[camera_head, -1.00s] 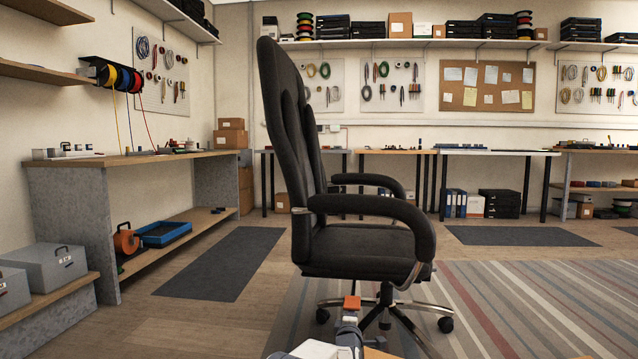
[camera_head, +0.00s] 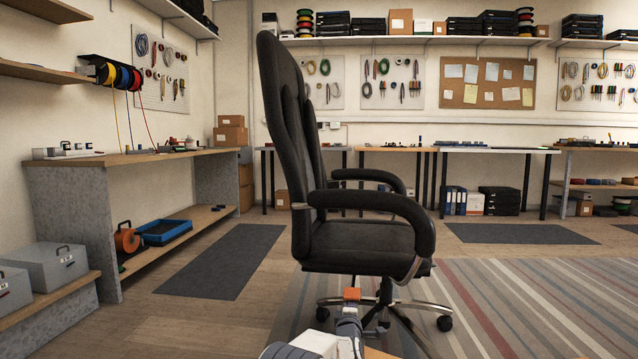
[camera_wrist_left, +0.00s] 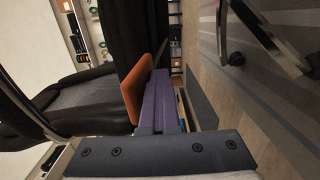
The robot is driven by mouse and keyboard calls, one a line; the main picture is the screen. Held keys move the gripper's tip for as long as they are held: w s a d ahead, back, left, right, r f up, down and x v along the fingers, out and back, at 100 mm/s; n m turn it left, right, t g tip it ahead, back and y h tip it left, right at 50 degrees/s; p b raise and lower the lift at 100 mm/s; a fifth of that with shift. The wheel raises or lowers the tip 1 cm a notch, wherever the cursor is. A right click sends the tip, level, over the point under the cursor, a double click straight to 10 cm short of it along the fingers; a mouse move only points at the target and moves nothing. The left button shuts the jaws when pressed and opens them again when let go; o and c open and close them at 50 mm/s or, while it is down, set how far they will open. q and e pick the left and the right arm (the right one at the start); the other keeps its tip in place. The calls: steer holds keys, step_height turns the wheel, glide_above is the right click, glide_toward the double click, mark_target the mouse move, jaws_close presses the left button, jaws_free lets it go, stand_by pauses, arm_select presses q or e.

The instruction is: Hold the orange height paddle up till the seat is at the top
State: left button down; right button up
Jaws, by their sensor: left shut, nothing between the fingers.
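The black office chair (camera_head: 365,242) stands side-on in the middle of the head view, its backrest on the left. The orange height paddle (camera_head: 352,294) shows below the seat. My left gripper (camera_head: 350,312) is just under the paddle. In the left wrist view, the orange paddle (camera_wrist_left: 143,85) lies right beside the shut purple fingers (camera_wrist_left: 162,102) of my left gripper, seemingly touching them and not between them. The dark seat (camera_wrist_left: 80,105) fills the left of that view. The paddle's attachment to the chair is hidden. My right gripper is out of view.
The chair's wheeled base (camera_head: 385,312) stands on a striped rug (camera_head: 510,300). A workbench (camera_head: 140,158) with a lower shelf stands at the left, and grey toolboxes (camera_head: 45,268) sit lower left. Open floor and a dark mat (camera_head: 225,260) lie between.

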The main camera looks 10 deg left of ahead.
arm_select(q)
steer(key=shift+r+p, duration=2.1)
steer(key=shift+r, duration=1.7)
steer(key=shift+f, duration=0.1)
steer(key=shift+f+b, duration=3.35)
steer(key=shift+f, duration=1.2)
steer(key=s+p, duration=0.6)
steer(key=s, duration=0.4)
steer(key=shift+a, duration=0.2)
